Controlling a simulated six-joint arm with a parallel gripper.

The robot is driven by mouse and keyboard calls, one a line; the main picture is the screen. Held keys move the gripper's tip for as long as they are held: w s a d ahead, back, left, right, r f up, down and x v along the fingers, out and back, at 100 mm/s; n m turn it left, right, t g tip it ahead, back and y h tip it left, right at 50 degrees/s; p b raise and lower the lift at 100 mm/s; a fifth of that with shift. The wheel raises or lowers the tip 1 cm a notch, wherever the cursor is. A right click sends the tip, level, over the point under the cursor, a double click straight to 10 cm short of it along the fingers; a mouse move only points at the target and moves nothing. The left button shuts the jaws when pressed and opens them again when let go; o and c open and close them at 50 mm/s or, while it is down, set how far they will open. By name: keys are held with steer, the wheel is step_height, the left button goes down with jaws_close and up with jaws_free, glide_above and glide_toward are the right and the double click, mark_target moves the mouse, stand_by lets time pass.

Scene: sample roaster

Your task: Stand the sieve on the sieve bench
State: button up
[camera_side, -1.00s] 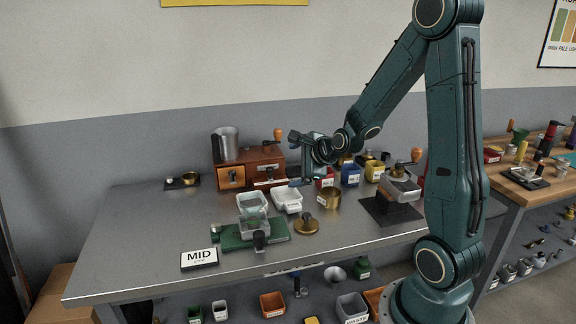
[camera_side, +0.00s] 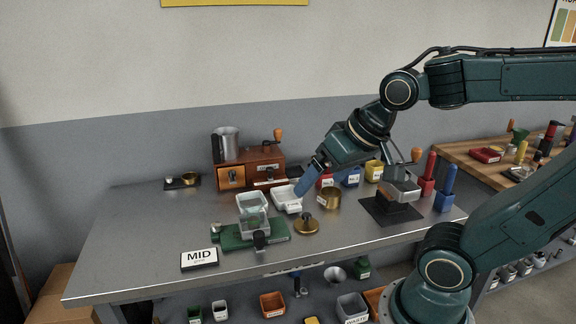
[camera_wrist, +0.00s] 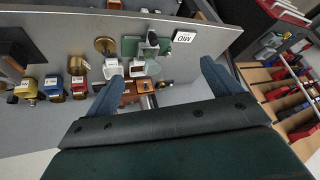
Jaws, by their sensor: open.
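No label marks the sieve; a round brass cup (camera_side: 330,198), which may be it, stands on the steel table right of the white tray. The green board also shows there (camera_wrist: 130,47).
A brass disc with a knob (camera_side: 306,226), a white tray (camera_side: 288,202) and a MID sign (camera_side: 200,259) are near. A hand-cranked unit (camera_side: 403,190) stands right on a black mat.

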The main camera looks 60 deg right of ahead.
steer(key=s+n, duration=0.2)
steer(key=s+a+n, duration=0.1)
steer(key=s, duration=0.1)
steer(key=shift+s+a+r+n+g, duration=0.15)
steer(key=shift+s+r+n+g, duration=0.05)
steer(key=shift+s+n+g, duration=0.2)
steer(key=shift+o, duration=0.4)
steer(key=w+d+f+n+g+h, duration=0.4)
steer(key=w+d+f+n+h, duration=0.15)
steer(key=w+d+f, duration=0.65)
steer(key=shift+w+d+f+n+g+h, duration=0.25)
steer(key=shift+w+d+f+n+h, duration=0.5)
steer(key=shift+d+f+n+h, duration=1.1)
steer(key=shift+w+d+f+n+g+h, duration=0.3)
steer(key=shift+w+d+f+n+h, duration=0.45)
steer(key=shift+d+f+n, duration=1.2)
steer(key=shift+w+d+f+n+g+h, duration=0.25)
steer(key=shift+w+d+f+n+h, duration=0.75)
steer(key=shift+d+n, duration=1.65)
steer(key=shift+s+d+f+h, duration=0.15)
steer(key=shift+s+d+h, duration=0.05)
steer(key=shift+s+h, duration=0.15)
